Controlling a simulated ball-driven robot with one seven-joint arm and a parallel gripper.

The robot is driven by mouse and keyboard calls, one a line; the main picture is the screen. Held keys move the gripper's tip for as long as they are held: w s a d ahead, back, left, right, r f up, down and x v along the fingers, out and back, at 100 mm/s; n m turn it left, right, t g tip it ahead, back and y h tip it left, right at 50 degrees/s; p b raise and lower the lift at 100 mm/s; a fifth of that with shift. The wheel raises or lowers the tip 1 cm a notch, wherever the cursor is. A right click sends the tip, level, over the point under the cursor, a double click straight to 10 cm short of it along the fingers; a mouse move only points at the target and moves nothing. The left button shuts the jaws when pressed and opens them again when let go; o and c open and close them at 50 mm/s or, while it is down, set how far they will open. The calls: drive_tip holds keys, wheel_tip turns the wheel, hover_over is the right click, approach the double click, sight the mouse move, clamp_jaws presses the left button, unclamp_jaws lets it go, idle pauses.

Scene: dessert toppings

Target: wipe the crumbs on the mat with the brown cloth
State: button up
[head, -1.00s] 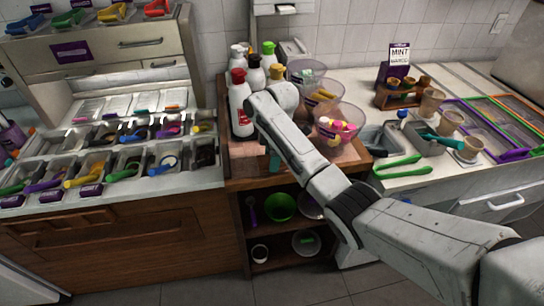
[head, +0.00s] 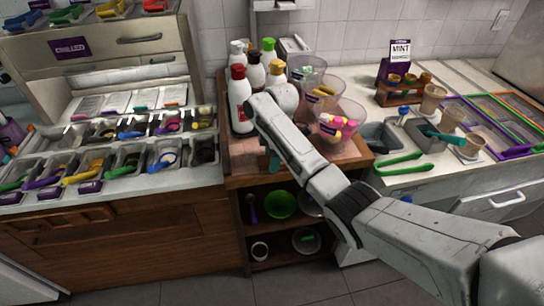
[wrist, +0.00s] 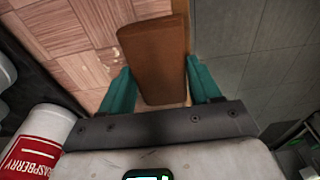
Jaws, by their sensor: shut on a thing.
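My gripper (wrist: 157,78) has teal fingers and is shut on the brown cloth (wrist: 153,45), which looks like a thick folded brown pad in the wrist view. The cloth is over the edge region of the wooden cart top (wrist: 75,30), with grey floor tiles to its right. I cannot tell whether it touches the wood. In the head view a little teal of my gripper (head: 273,163) shows beneath my arm at the cart's front; the cloth is hidden there.
Several bottles (head: 240,98) stand at the cart's back left; a raspberry bottle (wrist: 40,145) is close in the wrist view. Clear bowls with toppings (head: 338,122) stand right of my arm. A topping counter (head: 110,180) is left, a white counter (head: 405,180) right.

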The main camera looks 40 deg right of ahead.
drive_tip(key=shift+w+d+f+b, duration=0.15)
drive_tip(key=shift+w+d+b, duration=0.3)
drive_tip(key=shift+b, duration=0.3)
drive_tip(key=shift+w+d+r+b, duration=0.1)
drive_tip(key=shift+w+d+b, duration=0.2)
drive_tip(key=shift+w+b, duration=0.3)
drive_tip(key=shift+w+d+r+b, duration=0.1)
drive_tip(key=shift+w+d+b, duration=0.2)
drive_tip(key=shift+w+b, duration=0.25)
drive_tip(key=shift+w+d+f+b, duration=0.2)
drive_tip(key=shift+w+d+b, duration=0.25)
drive_tip(key=shift+b, duration=0.65)
drive_tip(key=shift+w+d+b, duration=0.5)
drive_tip(key=shift+w+b, duration=0.4)
drive_tip(key=shift+b, duration=0.75)
drive_tip(key=shift+w+d+f+b, duration=0.15)
drive_tip(key=shift+w+d+b, duration=0.15)
drive_tip(key=shift+b, duration=0.7)
drive_tip(key=w+b, duration=0.1)
drive_tip(key=b, duration=0.1)
drive_tip(key=d+b, duration=0.1)
drive_tip(key=b, duration=0.1)
drive_tip(key=shift+w+b, duration=0.35)
drive_tip(key=shift+w+b, duration=0.15)
drive_tip(key=shift+b, duration=0.55)
